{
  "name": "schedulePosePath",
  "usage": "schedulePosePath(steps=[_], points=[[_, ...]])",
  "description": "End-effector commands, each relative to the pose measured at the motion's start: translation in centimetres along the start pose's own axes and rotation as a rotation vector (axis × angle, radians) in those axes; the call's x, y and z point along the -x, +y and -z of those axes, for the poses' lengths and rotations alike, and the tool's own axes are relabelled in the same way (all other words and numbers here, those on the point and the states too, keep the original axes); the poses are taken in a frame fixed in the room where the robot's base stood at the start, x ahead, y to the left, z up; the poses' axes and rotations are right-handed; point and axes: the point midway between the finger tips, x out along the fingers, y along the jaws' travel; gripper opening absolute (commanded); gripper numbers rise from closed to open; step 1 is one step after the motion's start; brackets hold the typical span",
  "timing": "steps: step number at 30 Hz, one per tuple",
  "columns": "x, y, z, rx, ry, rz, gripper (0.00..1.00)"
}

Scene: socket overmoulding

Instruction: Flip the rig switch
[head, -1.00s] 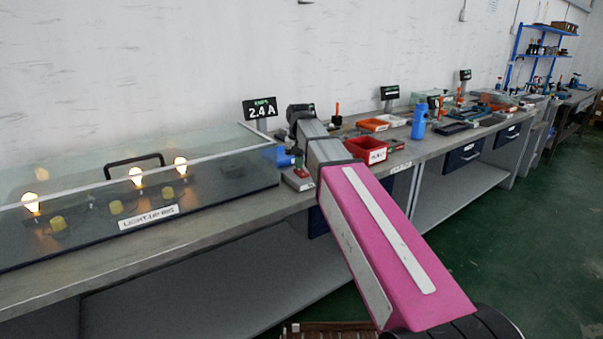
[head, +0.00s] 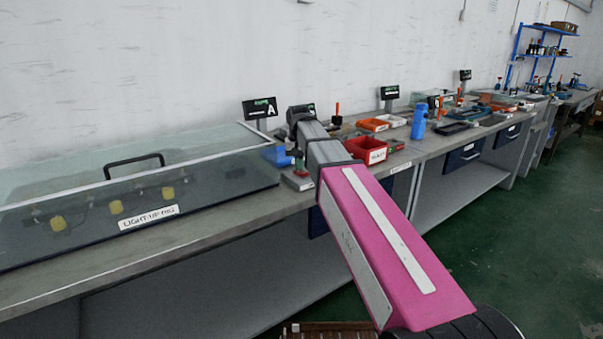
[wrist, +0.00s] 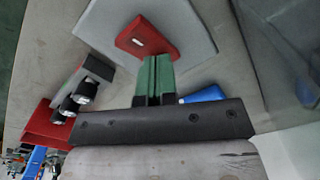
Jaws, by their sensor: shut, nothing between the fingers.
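The rig switch is a red rocker (wrist: 150,36) with a small white mark, set on a pale grey box (wrist: 92,25). In the head view the box (head: 297,182) sits on the bench just right of the light-up rig. My gripper (wrist: 157,62) has green fingers, shut and empty, with their tips at the near edge of the red rocker. I cannot tell whether they touch it. In the head view my gripper (head: 299,161) points down over the box. The light-up rig (head: 150,211) is a clear case with a black handle, and its bulbs are dark.
A display (head: 260,108) showing an "A" stands behind the switch. A blue bin (head: 277,156) is close to my gripper. A red bin (head: 367,150) and a blue bottle (head: 419,121) stand to the right. The bench front edge is clear.

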Motion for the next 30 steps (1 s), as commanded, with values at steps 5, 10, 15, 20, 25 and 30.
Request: schedulePosePath(steps=[5,10,15,20,25,30], points=[[1.2,0.0,0.1,0.0,0.001,0.0,0.0],[2.4,0.0,0.1,0.0,0.001,0.0,0.0],[3.5,0.0,0.1,0.0,0.001,0.0,0.0],[4.7,0.0,0.1,0.0,0.001,0.0,0.0],[5.8,0.0,0.1,0.0,0.001,0.0,0.0],[6.6,0.0,0.0,0.0,0.001,0.0,0.0]])
